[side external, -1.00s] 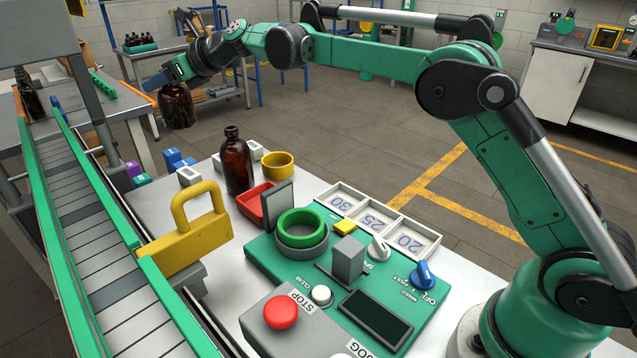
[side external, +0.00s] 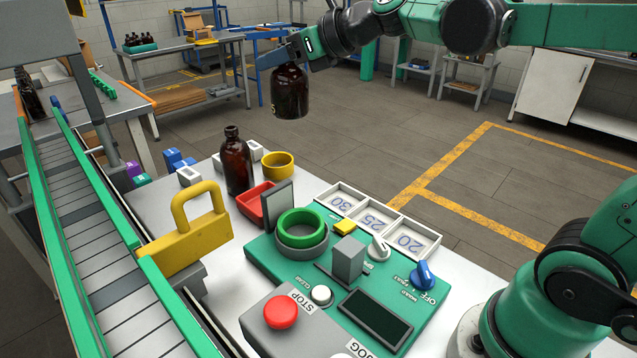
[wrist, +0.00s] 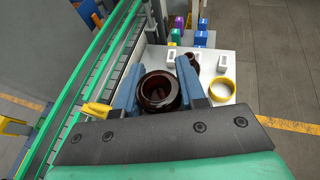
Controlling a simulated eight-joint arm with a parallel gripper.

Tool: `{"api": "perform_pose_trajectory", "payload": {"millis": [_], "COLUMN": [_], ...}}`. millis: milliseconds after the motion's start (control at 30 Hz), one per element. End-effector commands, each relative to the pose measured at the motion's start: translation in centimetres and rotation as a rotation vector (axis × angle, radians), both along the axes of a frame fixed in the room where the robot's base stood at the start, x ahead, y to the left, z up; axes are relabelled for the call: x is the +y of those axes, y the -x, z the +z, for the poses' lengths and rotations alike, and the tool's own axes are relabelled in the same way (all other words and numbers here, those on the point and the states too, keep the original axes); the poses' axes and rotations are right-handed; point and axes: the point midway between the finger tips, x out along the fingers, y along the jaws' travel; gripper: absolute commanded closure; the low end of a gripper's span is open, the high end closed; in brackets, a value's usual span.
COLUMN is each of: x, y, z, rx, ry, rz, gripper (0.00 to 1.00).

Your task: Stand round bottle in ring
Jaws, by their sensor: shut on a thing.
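My gripper (side external: 290,54) is shut on a round amber bottle (side external: 289,92). The bottle hangs upright in the air beyond the far edge of the worktable. In the wrist view the bottle's dark round mouth (wrist: 158,90) shows between the two blue fingers. A green ring (side external: 302,244) sits on a grey round base on the green control panel, empty, nearer the camera than the bottle. A smaller yellow ring (side external: 278,172) stands on the table's far side; it also shows in the wrist view (wrist: 222,101).
A taller amber bottle (side external: 237,165) stands beside the red tray (side external: 248,208) and a grey upright plate (side external: 278,206). A yellow padlock shape (side external: 190,240) stands at left by the conveyor (side external: 90,240). A grey block (side external: 347,258) and knobs rise from the panel near the green ring.

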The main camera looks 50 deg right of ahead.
Motion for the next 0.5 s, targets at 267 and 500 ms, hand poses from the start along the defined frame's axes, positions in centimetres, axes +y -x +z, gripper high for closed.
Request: {"api": "perform_pose_trajectory", "payload": {"millis": [267,500], "x": [-0.4,2.1], "y": [2.6,3.6], "z": [-1.2,-1.0], "rx": [0.001,-0.002], "ry": [-0.001,-0.004], "rz": [0.003,0.342], "gripper": [1.00,1.00]}}
